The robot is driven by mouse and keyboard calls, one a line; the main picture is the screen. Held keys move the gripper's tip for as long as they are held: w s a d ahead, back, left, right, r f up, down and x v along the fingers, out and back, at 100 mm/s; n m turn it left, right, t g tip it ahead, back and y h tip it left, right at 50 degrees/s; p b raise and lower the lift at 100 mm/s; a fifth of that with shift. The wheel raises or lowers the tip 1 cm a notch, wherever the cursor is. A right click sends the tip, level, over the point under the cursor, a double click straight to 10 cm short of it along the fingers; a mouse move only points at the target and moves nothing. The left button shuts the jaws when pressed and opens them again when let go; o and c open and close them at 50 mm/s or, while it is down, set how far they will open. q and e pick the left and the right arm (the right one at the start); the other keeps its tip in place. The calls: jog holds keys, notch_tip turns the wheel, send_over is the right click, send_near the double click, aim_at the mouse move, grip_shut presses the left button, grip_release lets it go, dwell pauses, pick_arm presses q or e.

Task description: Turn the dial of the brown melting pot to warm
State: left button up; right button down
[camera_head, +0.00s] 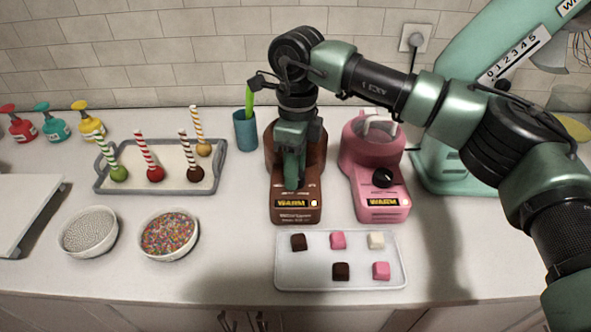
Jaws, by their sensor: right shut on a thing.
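The brown melting pot (312,160) stands on the counter in the middle of the head view. Its front panel carries a "WARM" label (290,203) with a small lit lamp (314,203) beside it. My right gripper (291,184) points down at the pot's sloped front and is shut on the dial there. The dial itself is hidden behind the gripper, so its pointer cannot be read. My right arm comes in from the right and covers much of the pot's top. My left gripper is not in view.
A pink melting pot (362,152) with a black dial (383,178) stands close to the right. A white tray of candies (320,281) lies in front. A blue cup (244,133) and a tray of cake pops (204,188) are to the left. A mint-green mixer (440,165) stands behind my right arm.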

jog(key=shift+r, duration=0.1)
dwell(0.3)
jog(key=c, duration=0.9)
grip_release()
